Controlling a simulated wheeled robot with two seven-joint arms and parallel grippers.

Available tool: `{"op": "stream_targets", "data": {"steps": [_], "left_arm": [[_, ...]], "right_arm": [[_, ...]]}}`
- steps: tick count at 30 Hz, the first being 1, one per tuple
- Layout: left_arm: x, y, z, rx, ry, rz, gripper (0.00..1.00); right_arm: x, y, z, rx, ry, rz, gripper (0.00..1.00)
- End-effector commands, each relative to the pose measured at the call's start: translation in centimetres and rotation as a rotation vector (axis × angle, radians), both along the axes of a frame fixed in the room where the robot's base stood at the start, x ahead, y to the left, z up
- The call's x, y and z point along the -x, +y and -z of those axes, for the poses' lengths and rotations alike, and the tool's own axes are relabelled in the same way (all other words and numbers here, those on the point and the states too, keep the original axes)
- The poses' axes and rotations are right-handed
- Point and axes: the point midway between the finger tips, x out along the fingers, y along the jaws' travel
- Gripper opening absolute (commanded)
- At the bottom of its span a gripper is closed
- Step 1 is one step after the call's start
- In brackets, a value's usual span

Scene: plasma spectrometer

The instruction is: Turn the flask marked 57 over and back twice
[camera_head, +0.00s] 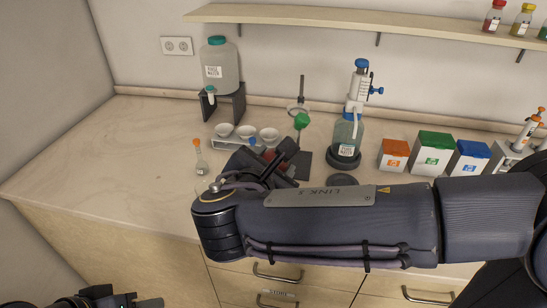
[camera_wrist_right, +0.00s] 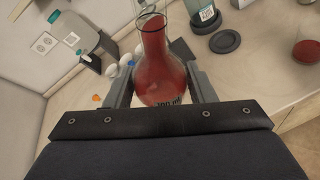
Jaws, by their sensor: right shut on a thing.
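My right gripper (camera_wrist_right: 158,75) is shut on a round-bodied glass flask (camera_wrist_right: 160,72) holding red liquid. In the right wrist view its body sits between the two fingers and its neck points to the top of the picture. In the head view my right gripper (camera_head: 272,163) is over the counter, and my arm hides most of the flask; only a little red shows. A part of my left arm shows at the bottom left corner, and its jaws cannot be made out.
A small flask with an orange stopper (camera_head: 199,160) stands left of the right gripper. White bowls (camera_head: 246,131) stand behind it. A dispenser bottle (camera_head: 346,135) and orange, green and blue boxes (camera_head: 432,155) stand to the right. The counter's left end (camera_head: 100,150) is clear.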

Motion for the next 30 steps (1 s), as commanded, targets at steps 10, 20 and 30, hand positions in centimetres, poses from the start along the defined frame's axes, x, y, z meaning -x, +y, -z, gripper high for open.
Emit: {"op": "stream_targets", "data": {"steps": [10,20,30], "left_arm": [[0.0,0.0,-7.7,0.000,-0.001,0.000,0.44],[0.0,0.0,-8.6,0.000,-0.001,0.000,0.44],[0.0,0.0,-8.6,0.000,-0.001,0.000,0.44]], "right_arm": [[0.0,0.1,-1.1,0.280,0.169,0.000,0.19],[0.0,0.0,-0.1,0.372,0.224,0.000,0.19],[0.0,0.0,-0.1,0.369,0.222,0.000,0.19]]}}
